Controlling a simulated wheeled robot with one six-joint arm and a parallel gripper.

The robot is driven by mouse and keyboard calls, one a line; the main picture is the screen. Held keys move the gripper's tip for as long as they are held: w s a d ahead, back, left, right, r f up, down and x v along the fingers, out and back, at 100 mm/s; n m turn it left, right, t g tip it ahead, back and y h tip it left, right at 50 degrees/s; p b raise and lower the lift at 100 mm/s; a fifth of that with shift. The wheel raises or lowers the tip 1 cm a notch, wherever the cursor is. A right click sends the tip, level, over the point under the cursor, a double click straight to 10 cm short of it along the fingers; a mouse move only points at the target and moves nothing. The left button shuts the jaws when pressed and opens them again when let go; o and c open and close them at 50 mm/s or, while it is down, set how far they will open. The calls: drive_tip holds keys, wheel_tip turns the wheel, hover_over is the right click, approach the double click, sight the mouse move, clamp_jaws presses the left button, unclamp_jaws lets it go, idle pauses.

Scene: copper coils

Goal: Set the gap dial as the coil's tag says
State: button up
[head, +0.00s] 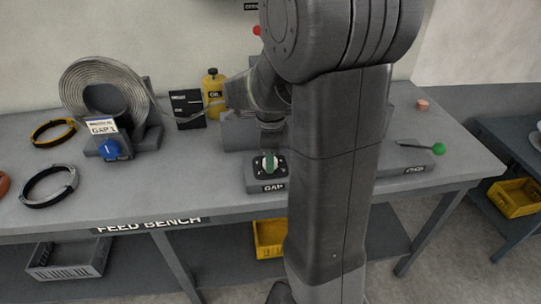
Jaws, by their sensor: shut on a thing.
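The coil (108,88), a large grey roll of strip, stands at the back left of the feed bench. Its white tag (102,127) hangs at the front and seems to read "GAP 1", with smaller print above that I cannot read. The gap dial (260,172) sits on a grey block labelled "GAP" at mid-bench. It has a dark face and a pale and green knob (270,164). My gripper (270,155) points down from above and is shut on the knob. The fingers are small here, and the dial's marks and setting are too small to read.
A blue knob (110,149) is below the tag. Yellow and black rings (53,131) lie at the left. A yellow bottle (214,90) and dark board (187,108) stand behind. A green-ended lever (438,149) is at the right. My arm hides the bench between.

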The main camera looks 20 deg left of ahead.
drive_tip(key=n+p, duration=0.1)
drive_tip(key=n, duration=0.4)
drive_tip(key=shift+r+n, duration=0.1)
drive_tip(key=shift+n, duration=0.2)
drive_tip(key=n+p, duration=0.1)
drive_tip(key=n, duration=0.4)
drive_tip(key=shift+a+n, duration=0.1)
drive_tip(key=shift+n, duration=0.2)
drive_tip(key=n+p, duration=0.1)
drive_tip(key=n, duration=1)
drive_tip(key=shift+n+p, duration=0.3)
drive_tip(key=shift+p, duration=0.05)
drive_tip(key=n, duration=0.5)
drive_tip(key=shift+n, duration=0.3)
drive_tip(key=n, duration=0.5)
drive_tip(key=shift+p, duration=0.3)
drive_tip(key=n, duration=0.5)
drive_tip(key=shift+n, duration=0.4)
drive_tip(key=n, duration=0.6)
